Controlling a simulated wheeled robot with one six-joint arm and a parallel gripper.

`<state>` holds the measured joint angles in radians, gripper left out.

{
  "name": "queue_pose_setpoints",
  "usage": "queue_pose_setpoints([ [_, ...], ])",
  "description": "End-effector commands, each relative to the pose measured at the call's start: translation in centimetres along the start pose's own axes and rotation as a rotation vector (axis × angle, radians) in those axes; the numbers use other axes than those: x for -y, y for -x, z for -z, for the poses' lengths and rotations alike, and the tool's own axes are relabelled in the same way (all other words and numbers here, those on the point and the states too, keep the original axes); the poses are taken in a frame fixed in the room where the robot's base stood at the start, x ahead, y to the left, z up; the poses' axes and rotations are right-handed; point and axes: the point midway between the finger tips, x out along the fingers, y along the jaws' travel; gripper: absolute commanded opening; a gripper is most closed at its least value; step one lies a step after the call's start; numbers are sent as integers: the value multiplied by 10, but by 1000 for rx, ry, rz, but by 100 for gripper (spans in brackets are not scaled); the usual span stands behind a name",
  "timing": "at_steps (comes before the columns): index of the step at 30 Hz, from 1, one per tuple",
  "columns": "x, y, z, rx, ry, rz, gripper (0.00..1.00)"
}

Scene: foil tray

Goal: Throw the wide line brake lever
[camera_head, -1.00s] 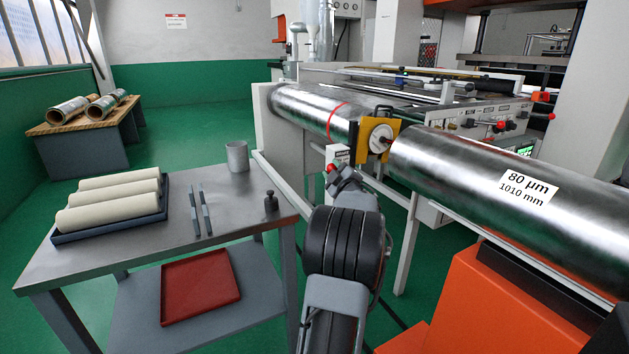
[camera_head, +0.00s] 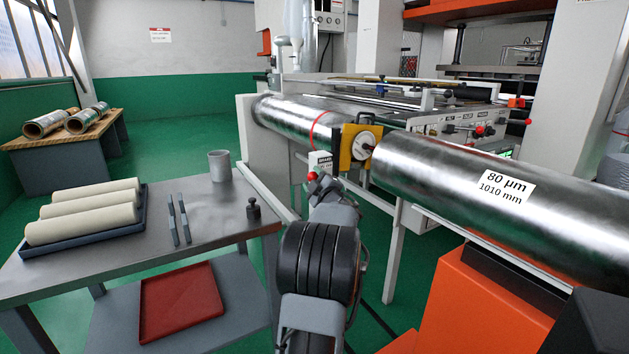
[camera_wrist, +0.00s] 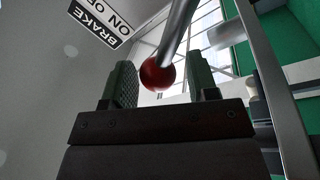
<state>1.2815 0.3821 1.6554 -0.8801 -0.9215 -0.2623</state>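The brake lever shows in the wrist view as a grey metal shaft (camera_wrist: 180,30) ending in a red ball knob (camera_wrist: 158,74). My gripper (camera_wrist: 163,82) is open, with one dark ribbed finger on each side of the knob. The knob looks close to the left finger, with a wider gap to the right one; contact cannot be told. In the head view the red knob (camera_head: 312,177) sits at the white brake box (camera_head: 320,161), below the yellow bracket (camera_head: 347,146). My arm hides much of the area just below the knob.
The large "80 µm" metal roll (camera_head: 440,175) lies close on the right, above an orange base (camera_head: 480,310). A grey table (camera_head: 190,262) on the left carries white rolls (camera_head: 82,212), a cup (camera_head: 219,165) and a small dark weight (camera_head: 253,209).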

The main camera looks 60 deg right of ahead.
Motion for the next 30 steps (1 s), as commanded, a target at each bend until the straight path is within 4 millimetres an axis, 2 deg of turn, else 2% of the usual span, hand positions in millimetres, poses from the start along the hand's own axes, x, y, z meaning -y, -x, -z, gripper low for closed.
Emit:
queue_pose_setpoints([
  [3,0,0,1,-2,0,-1,62],
  [10,-1,1,1,-3,0,-2,62],
  [14,-2,12,1,-1,0,-3,62],
  [24,-2,79,0,2,0,-3,62],
  [30,-2,113,0,1,0,-3,62],
])
